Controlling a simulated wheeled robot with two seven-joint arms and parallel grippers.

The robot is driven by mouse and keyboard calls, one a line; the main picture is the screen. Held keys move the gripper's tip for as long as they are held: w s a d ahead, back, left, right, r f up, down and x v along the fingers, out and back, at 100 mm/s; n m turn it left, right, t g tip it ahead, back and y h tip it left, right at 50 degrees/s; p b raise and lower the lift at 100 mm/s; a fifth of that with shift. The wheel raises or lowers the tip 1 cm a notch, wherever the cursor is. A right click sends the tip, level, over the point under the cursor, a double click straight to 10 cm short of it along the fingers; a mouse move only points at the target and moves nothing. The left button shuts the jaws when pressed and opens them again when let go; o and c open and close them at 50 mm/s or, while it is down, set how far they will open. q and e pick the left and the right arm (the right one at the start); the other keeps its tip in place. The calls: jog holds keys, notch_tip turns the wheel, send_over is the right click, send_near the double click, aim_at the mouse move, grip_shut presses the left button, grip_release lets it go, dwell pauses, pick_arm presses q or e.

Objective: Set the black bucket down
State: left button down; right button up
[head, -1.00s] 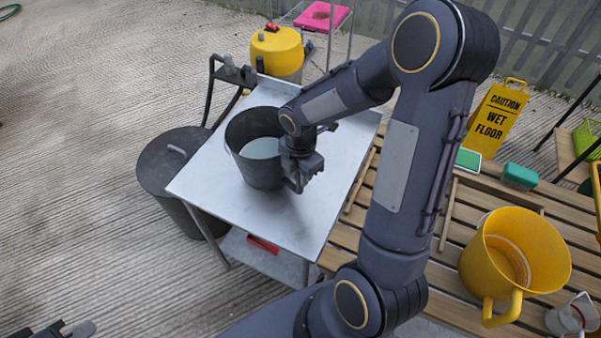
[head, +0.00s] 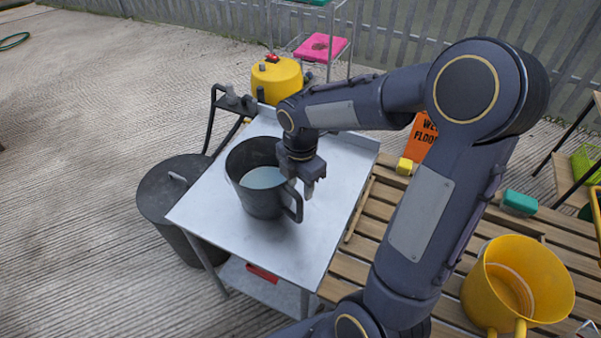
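The black bucket (head: 247,195) stands upright on the metal table (head: 218,228), with pale liquid inside. Its loop handle (head: 296,206) points right, towards the table's right edge. My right gripper (head: 303,188) hangs just above the handle, fingers pointing down. Its fingers look parted and nothing shows held between them; the handle shows free below. My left gripper is out of view.
A dark lidded bin (head: 165,205) stands left of the table, and a yellow container (head: 277,80) behind it. The slatted bench (head: 375,235) at right holds a yellow bucket (head: 517,285), a green block (head: 519,202) and a yellow block (head: 404,166).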

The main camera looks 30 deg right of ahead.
notch_tip(320, 180, up, 4)
jog(key=shift+f, duration=0.25)
jog(key=s+a+r+m+t+y, duration=0.2)
jog(key=s+a+m, duration=0.1)
jog(key=s+m, duration=0.5)
jog(key=s+a+r+m+t+y, duration=0.1)
jog(key=s+a+r+m+t, duration=0.1)
jog(key=s+m, duration=0.5)
jog(key=shift+s+a+r+m+t+y, duration=0.35)
jog(key=shift+a+m+t, duration=0.55)
jog(key=shift+m, duration=2.3)
jog(key=shift+a, duration=0.2)
